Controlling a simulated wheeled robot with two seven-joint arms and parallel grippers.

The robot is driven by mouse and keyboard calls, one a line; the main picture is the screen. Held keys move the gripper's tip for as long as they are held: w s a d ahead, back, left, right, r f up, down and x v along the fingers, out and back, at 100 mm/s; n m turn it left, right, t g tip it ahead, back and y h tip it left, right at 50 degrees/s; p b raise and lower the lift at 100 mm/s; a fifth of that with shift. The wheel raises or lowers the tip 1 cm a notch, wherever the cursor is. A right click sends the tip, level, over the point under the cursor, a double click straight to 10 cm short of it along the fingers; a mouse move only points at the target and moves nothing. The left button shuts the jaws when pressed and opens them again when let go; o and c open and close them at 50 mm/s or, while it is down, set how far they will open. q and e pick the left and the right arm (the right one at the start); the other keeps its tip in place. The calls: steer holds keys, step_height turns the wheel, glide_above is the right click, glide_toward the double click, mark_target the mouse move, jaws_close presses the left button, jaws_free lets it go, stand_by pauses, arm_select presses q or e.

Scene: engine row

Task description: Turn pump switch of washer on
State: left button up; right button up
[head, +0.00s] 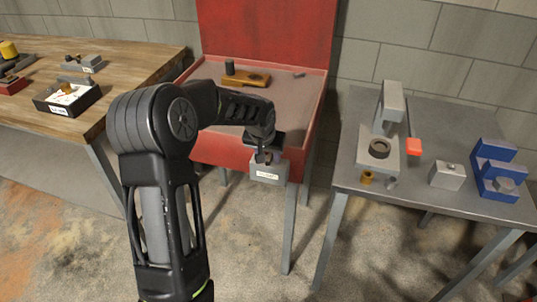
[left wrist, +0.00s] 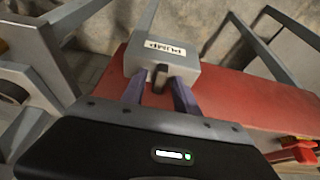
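The washer is a red open tub (head: 235,150) with a raised red back, standing on grey legs. The pump switch box (head: 268,168), grey with a white label, is at its front right. In the left wrist view the box (left wrist: 190,70) appears upside down, its label reading PUMP. A short dark lever (left wrist: 160,74) sticks out from it. My left gripper (head: 264,156) is at the box. In the left wrist view its two purple-grey fingers (left wrist: 160,92) stand apart, one on each side of the lever, with visible gaps. My right gripper is out of view.
A brown part (head: 246,80) and a dark cylinder lie in the tub. A grey table (head: 435,195) at the right carries a press-like fixture (head: 390,105) and blue blocks (head: 492,170). A wooden bench (head: 125,60) at the left holds an open box (head: 67,98) and other parts.

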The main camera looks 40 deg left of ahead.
arm_select(q)
jaws_close()
stand_by(0.3)
stand_by(0.3)
